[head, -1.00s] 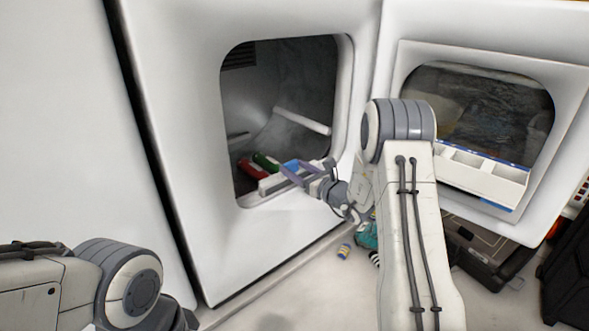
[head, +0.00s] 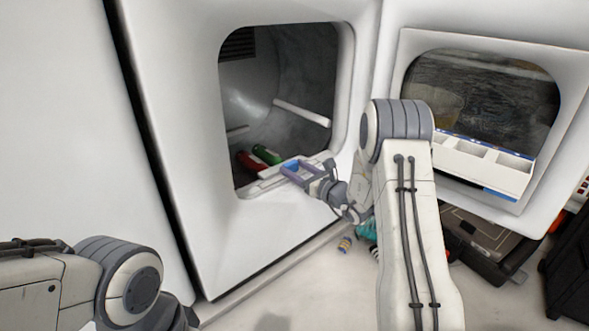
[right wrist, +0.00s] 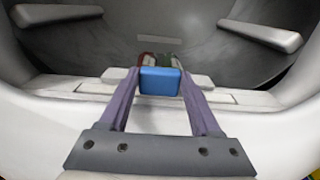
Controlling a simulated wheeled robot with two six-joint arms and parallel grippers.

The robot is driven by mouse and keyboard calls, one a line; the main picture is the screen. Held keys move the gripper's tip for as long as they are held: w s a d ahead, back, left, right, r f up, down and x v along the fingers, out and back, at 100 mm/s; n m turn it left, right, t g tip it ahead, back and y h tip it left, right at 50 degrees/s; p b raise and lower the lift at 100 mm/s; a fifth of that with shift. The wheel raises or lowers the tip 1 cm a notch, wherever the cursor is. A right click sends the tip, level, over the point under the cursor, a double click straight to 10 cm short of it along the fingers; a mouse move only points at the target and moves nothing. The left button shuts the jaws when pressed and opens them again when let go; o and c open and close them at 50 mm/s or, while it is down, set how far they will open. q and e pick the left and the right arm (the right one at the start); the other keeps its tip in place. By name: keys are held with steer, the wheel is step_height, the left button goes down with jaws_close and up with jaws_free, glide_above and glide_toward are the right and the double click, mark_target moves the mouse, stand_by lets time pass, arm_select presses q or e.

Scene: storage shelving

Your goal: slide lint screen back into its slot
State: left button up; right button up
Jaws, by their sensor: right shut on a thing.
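The lint screen is a pale piece with a blue grip block (head: 291,165) at the front lip of the dryer opening (head: 262,196). My right gripper (head: 296,171) is shut on the blue block, which also shows between the two purple fingers in the right wrist view (right wrist: 160,82). The screen's pale top (right wrist: 197,80) lies behind the block, by a long narrow slot outline (right wrist: 240,97) in the lip. How deep the screen sits in the slot is hidden by the block and fingers. My left gripper is out of view.
A red object (head: 250,162) and a green one (head: 267,154) lie in the drum behind the lip. White drum paddles (right wrist: 262,36) stick out inside. The open door (head: 410,70) at the right carries a white compartment tray (head: 482,160). Small items and a dark case (head: 478,243) lie on the floor.

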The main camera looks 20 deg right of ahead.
steer(key=shift+f, duration=0.35)
steer(key=o, duration=1.5)
steer(key=shift+o, duration=0.2)
steer(key=p+v, duration=0.5)
steer(key=v, duration=0.5)
steer(key=shift+s, duration=0.25)
steer(key=shift+d+r, duration=0.1)
